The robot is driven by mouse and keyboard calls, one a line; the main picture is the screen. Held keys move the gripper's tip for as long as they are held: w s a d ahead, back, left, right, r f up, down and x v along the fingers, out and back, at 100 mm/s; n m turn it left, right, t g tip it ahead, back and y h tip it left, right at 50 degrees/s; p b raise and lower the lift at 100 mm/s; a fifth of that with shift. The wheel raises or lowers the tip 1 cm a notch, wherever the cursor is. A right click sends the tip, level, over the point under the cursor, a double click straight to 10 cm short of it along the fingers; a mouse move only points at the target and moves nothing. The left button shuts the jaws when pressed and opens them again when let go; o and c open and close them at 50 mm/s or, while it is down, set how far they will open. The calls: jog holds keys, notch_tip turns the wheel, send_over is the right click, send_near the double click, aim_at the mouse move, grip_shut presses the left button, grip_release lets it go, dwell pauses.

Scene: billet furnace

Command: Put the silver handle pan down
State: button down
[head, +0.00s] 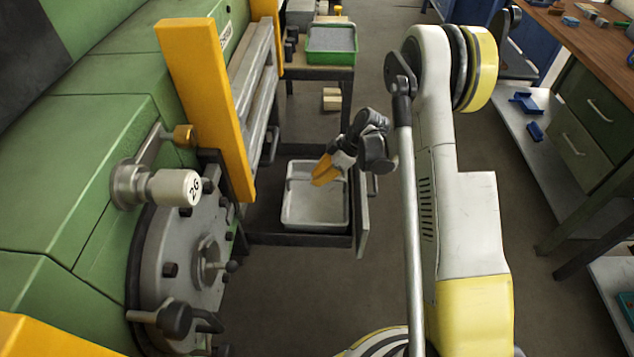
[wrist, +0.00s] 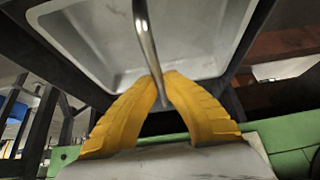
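The silver handle pan (head: 312,212) is a light grey, rectangular, open pan with rounded corners, and it looks empty. In the head view it sits within a dark low frame (head: 298,240), roughly level; I cannot tell whether it rests on it or hangs just above. My gripper (head: 318,180) has yellow fingers and is over the pan's far right part. In the wrist view the fingers (wrist: 164,82) close around the thin silver handle (wrist: 146,45), with the pan (wrist: 85,40) behind it. The pan's underside is hidden.
The green furnace (head: 80,150) with a yellow post (head: 207,105) stands close on the left. A stand behind carries a green tray (head: 331,57). Wooden blocks (head: 332,98) lie beneath. A workbench (head: 590,120) is on the right.

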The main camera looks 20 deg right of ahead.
jog(key=shift+f, duration=0.5)
jog(key=shift+r, duration=0.1)
jog(key=c, duration=1.6)
grip_release()
